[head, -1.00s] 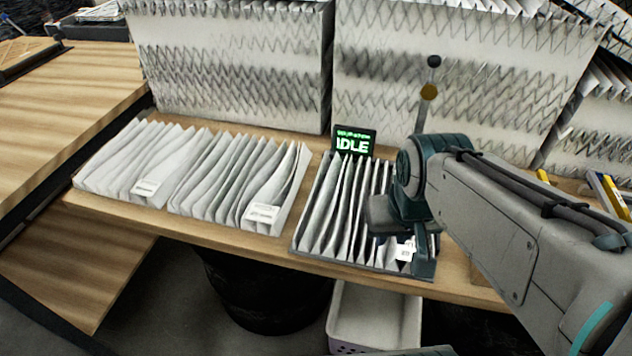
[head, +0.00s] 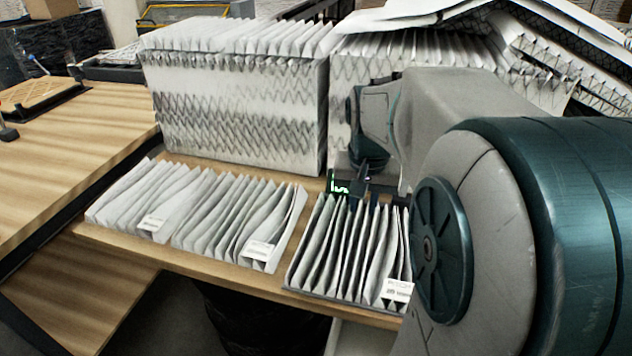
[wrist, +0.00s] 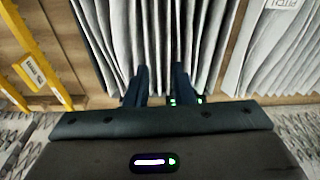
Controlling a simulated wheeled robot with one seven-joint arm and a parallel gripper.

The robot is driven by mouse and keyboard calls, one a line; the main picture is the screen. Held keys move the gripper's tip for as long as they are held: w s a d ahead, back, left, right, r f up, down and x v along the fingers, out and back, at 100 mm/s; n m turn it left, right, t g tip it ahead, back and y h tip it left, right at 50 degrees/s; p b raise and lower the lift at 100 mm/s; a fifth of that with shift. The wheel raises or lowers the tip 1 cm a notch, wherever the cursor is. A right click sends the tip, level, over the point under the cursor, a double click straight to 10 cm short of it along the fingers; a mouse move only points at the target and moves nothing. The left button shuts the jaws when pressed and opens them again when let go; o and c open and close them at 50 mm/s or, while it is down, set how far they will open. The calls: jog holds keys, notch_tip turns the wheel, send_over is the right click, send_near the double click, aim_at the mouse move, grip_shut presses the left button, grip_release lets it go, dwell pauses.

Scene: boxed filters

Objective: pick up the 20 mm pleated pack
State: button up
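Three pleated packs lie in a row on the wooden shelf: a white left one (head: 135,200), a white middle one (head: 215,215), and a right one with darker gaps between its pleats (head: 335,250). Their labels are too small to read, so I cannot tell which is the 20 mm pack. My gripper (head: 360,185) is at the back edge of the right pack, partly hidden by my arm. In the wrist view, my gripper's two fingers (wrist: 159,85) are apart over the near end of the right pack (wrist: 120,40), with nothing visibly held.
Tall stacked filters (head: 235,110) stand close behind the packs. Yellow strips (wrist: 40,70) lie left in the wrist view. A wooden table (head: 80,130) stands left, mostly clear.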

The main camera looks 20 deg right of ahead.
jog(key=d, duration=0.1)
send_over(361, 240)
jog(key=shift+m, duration=0.3)
jog(key=f, duration=0.7)
jog(key=shift+s+f, duration=0.1)
jog(key=shift+s, duration=0.25)
jog(key=shift+w+f+p, duration=0.2)
jog(key=shift+f+p, duration=0.1)
jog(key=shift+f, duration=1.25)
jog(key=shift+w+f+p, duration=0.15)
jog(key=shift+f+p, duration=0.1)
jog(key=shift+f, duration=1.25)
grip_shut()
